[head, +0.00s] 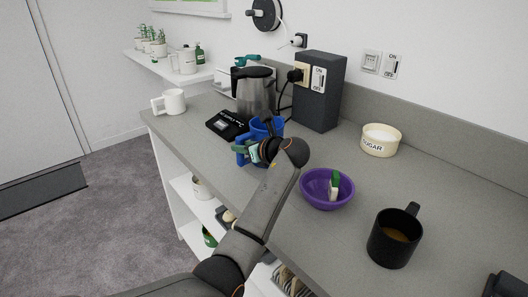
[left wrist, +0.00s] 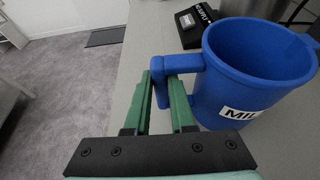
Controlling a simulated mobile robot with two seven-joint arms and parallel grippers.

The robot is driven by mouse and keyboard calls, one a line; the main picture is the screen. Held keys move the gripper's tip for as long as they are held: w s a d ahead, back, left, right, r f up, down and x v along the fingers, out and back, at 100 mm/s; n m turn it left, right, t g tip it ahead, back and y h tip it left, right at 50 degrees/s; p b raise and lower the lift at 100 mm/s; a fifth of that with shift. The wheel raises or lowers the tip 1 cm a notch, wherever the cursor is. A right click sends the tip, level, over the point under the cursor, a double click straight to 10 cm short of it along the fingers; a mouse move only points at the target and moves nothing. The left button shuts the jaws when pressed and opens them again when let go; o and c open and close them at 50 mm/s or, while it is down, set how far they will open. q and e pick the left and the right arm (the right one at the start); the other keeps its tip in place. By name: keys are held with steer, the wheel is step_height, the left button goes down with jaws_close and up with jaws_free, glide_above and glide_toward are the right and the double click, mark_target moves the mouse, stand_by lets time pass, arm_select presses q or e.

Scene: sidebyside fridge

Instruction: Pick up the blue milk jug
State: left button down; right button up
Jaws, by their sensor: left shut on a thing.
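The blue milk jug (head: 267,127) is upright at the counter's front edge in the head view, partly hidden behind my wrist. My left gripper (head: 249,151) is shut on the jug's handle. In the left wrist view the green fingers of the gripper (left wrist: 163,82) lie on either side of the handle. I cannot tell whether the jug's base touches the counter. My right gripper is not in view.
A kettle (head: 254,92) and a black scale-like base (head: 226,124) stand behind the jug. A white mug (head: 170,102) is at far left. A purple bowl (head: 318,200), black mug (head: 394,240) and sugar pot (head: 380,142) are to the right. Open shelves lie below the counter (head: 440,190).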

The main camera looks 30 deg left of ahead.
arm_select(q)
steer(key=shift+r, duration=0.1)
stand_by(1.1)
steer(key=shift+r, duration=0.5)
steer(key=s+d+r+p, duration=0.2)
steer(key=s+d+r, duration=0.1)
steer(key=s+r, duration=0.9)
steer(key=shift+s+d, duration=0.35)
steer(key=shift+s, duration=0.4)
